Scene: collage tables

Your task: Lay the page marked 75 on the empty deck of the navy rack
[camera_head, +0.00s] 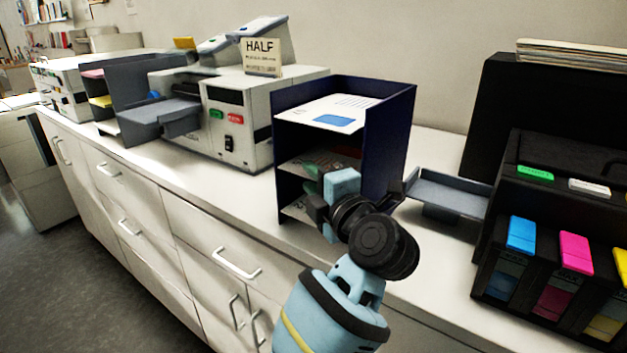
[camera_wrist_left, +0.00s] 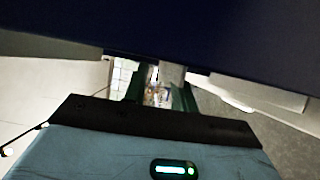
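The navy rack (camera_head: 390,140) stands upright on the counter with stacked decks. A white page with a blue block (camera_head: 333,121) lies on its top deck. A darker, patterned page (camera_head: 335,163) shows on the middle deck, partly behind my gripper. The lowest deck (camera_head: 296,209) shows a pale patterned sheet, mostly hidden. No 75 is readable on any page. My left gripper (camera_head: 316,187) is at the rack's open front, around the middle and lower decks. In the left wrist view its green fingers (camera_wrist_left: 160,90) stand apart, with the navy rack (camera_wrist_left: 220,35) close above. My right gripper is out of view.
A cream machine (camera_head: 265,115) with a HALF sign (camera_head: 261,57) stands left of the rack. A grey tray (camera_head: 452,194) and a black printer with coloured cartridges (camera_head: 560,215) stand to the right. Free counter lies along the front edge, left of the rack (camera_head: 215,182).

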